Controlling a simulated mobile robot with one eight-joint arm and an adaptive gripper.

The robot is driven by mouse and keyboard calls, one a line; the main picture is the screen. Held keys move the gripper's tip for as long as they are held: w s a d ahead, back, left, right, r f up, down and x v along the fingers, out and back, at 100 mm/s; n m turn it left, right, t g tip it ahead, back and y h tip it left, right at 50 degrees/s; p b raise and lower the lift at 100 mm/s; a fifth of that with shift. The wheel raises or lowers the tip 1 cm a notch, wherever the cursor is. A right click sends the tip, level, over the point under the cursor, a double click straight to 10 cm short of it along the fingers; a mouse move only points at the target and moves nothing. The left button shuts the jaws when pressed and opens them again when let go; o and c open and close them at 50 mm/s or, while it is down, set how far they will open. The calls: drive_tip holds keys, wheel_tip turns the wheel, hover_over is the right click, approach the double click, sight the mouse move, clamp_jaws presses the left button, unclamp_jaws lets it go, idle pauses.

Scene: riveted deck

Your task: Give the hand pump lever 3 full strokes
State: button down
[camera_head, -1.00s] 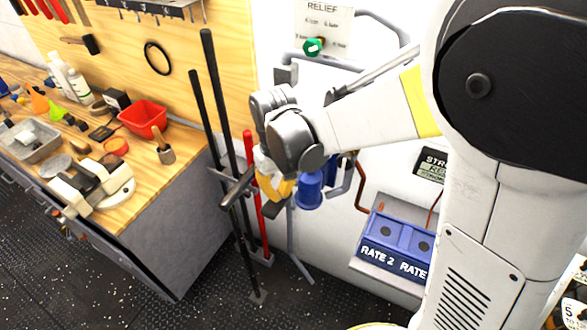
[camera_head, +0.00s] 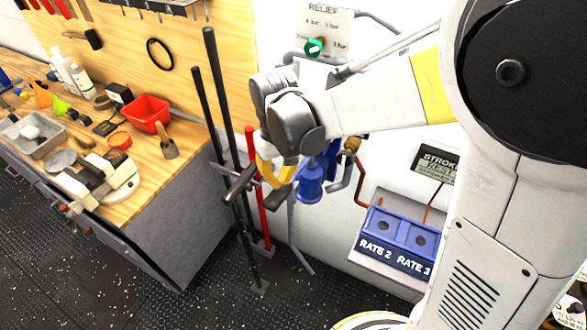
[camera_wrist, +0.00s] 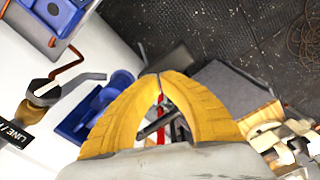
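The blue pump body (camera_head: 311,184) is on the white wall panel, partly hidden behind my wrist in the head view. A blue part also shows in the wrist view (camera_wrist: 97,108). My gripper (camera_head: 276,174) is beside the pump, to its left. Its yellow fingers arch together and their tips meet or nearly meet in the wrist view (camera_wrist: 159,76); I see nothing clearly held between them. A dark grey handle-like bar (camera_head: 240,184) lies just left of the fingers. I cannot tell whether it is the pump lever or whether it touches them.
Tall black bars (camera_head: 219,110) and a red bar (camera_head: 257,190) stand close left of my gripper. The workbench (camera_head: 190,195) is further left.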

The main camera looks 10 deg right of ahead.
drive_tip(key=shift+f+b, duration=5.3)
drive_tip(key=shift+f, duration=1.3)
wheel_tip(320, 180, up, 14)
drive_tip(key=p, duration=1)
drive_tip(key=shift+f, duration=0.1)
drive_tip(key=shift+r+p, duration=1.9)
drive_tip(key=shift+r, duration=0.6)
